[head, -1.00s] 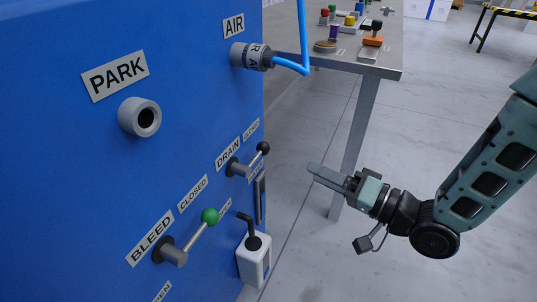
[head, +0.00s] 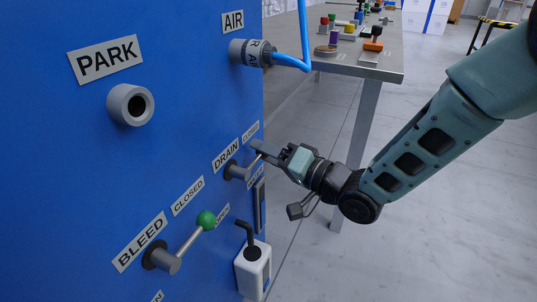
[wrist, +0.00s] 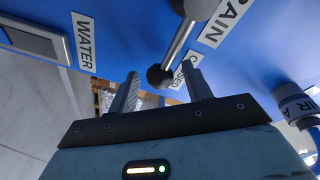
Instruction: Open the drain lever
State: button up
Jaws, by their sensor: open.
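The drain lever (head: 240,171) sticks out from the blue panel beside the DRAIN label (head: 226,155). In the wrist view its grey rod (wrist: 182,42) ends in a black ball knob (wrist: 159,76). The rod points toward the CLOSED label (head: 251,132). My gripper (head: 259,150) is at the lever's end in the head view and hides the knob there. In the wrist view my gripper (wrist: 160,85) is open, and the knob lies between its two fingertips or just beyond them. I cannot tell whether a finger touches it.
The bleed lever (head: 189,240) with a green knob is below left. The AIR connector (head: 250,53) with its blue hose is above. A white box with a black handle (head: 254,268) is below. A workbench (head: 387,67) with small parts stands behind.

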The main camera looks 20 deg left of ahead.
grip_shut()
